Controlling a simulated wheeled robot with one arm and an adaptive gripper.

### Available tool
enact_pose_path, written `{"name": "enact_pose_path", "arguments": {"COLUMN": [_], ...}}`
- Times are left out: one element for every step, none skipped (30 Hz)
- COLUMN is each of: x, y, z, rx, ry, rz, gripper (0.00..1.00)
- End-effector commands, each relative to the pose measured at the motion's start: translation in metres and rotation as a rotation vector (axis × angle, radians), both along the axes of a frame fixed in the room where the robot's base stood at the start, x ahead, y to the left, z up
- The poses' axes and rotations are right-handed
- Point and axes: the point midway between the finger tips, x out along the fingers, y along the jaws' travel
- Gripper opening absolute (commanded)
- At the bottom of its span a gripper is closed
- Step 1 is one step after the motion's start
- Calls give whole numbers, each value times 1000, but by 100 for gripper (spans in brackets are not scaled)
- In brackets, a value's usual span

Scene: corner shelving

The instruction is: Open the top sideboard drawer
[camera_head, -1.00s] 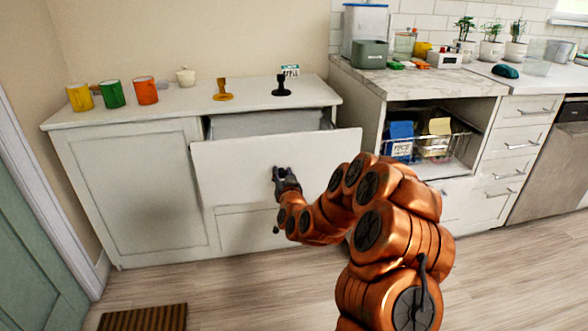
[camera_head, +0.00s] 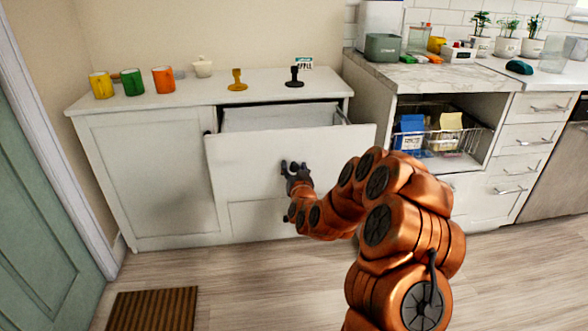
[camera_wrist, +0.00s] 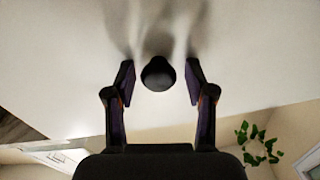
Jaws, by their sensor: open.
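The top drawer (camera_head: 245,155) of the white sideboard (camera_head: 150,175) is pulled out, and its inside shows behind the tall white front. Gaps show between the knob and both fingers. In the head view the gripper hides this knob.
An orange mug (camera_head: 164,79), a green mug (camera_head: 132,82) and a yellow mug (camera_head: 101,85) stand on the sideboard top, with a white pot (camera_head: 202,67) and two small stands. A counter with a wire basket (camera_head: 455,140) is at the right. A doormat (camera_head: 152,308) lies on the open floor.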

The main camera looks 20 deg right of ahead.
Motion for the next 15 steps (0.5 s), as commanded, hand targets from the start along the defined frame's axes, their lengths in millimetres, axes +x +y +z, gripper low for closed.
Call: {"name": "enact_pose_path", "arguments": {"x": [0,0,0,0,0,0,0,0,0,-1,-1,-3,-4,-6,-9], "y": [0,0,0,0,0,0,0,0,0,0,1,2,2,3,3], "z": [0,0,0,0,0,0,0,0,0,0,0,0,0,0,-1], "rx": [0,0,0,0,0,0,0,1,1,1,1,1,1,1,1], "ry": [0,0,0,0,0,0,0,0,0,0,0,1,1,1,2], "rz": [-1,-1,-1,-1,-1,-1,-1,-1,-1,0,0,1,1,1,1], "gripper": [60,60,60,60,60,60,60,60,60,60,60,60,60,60,60]}}
